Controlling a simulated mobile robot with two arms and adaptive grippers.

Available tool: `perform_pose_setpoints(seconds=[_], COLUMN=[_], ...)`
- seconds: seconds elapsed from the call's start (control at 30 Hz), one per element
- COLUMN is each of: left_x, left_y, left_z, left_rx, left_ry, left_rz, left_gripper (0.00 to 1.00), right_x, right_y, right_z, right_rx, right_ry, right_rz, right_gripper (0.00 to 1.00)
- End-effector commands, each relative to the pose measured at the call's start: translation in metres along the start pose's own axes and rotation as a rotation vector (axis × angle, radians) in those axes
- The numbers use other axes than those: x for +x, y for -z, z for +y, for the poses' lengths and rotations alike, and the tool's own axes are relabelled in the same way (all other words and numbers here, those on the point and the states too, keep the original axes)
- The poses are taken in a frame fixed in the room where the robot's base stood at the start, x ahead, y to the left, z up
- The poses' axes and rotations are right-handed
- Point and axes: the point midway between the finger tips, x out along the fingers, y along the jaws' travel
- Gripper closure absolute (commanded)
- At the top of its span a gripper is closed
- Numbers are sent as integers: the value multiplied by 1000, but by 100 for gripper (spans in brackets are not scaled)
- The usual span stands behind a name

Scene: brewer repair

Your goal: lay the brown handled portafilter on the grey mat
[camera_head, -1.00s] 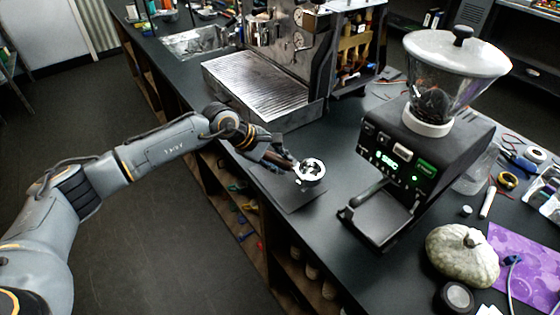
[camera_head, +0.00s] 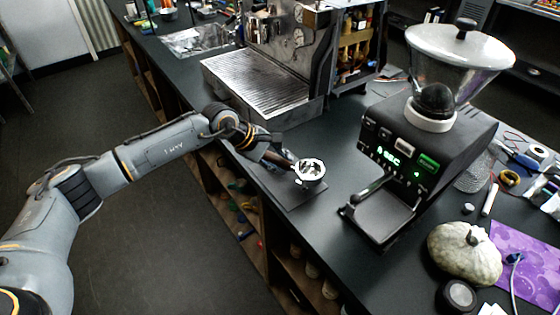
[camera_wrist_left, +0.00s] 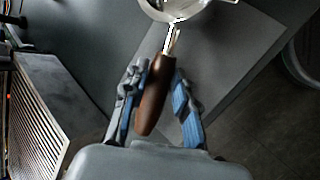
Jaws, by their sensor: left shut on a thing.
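The portafilter has a shiny metal basket (camera_head: 311,170) and a brown handle (camera_wrist_left: 154,92). My left gripper (camera_head: 280,157) is shut on the brown handle, with a blue-padded finger on each side in the left wrist view (camera_wrist_left: 158,72). The grey mat (camera_head: 303,197) lies on the dark counter near its front edge. The portafilter's head is over the mat; I cannot tell whether it touches it. In the left wrist view the mat (camera_wrist_left: 222,65) shows behind the handle, and the metal head is cut off at the top edge. My right gripper is not in view.
A coffee grinder (camera_head: 425,150) with a clear hopper stands right of the mat. The espresso machine's drip tray (camera_head: 262,85) is behind it. A pale pumpkin (camera_head: 464,252) and purple sheet (camera_head: 530,265) lie at the right. Counter between mat and grinder is clear.

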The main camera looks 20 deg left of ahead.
Motion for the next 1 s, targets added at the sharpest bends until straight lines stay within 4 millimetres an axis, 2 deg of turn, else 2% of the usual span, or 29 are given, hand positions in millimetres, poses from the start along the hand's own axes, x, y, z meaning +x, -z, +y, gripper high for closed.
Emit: perform_pose_setpoints(seconds=[0.23, 0.27, 0.37, 0.4, 0.83, 1.0], left_x=[2, 1, 1, 1, 2, -10], left_y=[0, 0, 0, 0, 1, -3], left_z=[0, 0, 0, 0, -2, 6], left_rx=[0, 0, 0, 0, 0, 0], left_ry=[-4, -4, -3, -3, 3, 1], left_rz=[-1, -1, -1, -1, 1, 1], left_gripper=[100, 68, 48, 46, 46, 46], right_x=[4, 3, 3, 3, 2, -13], right_y=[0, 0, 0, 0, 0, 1], right_z=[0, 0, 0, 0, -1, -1], right_rx=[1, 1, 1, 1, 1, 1], right_ry=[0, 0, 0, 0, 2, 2], right_rz=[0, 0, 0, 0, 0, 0], right_gripper=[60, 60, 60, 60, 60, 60])
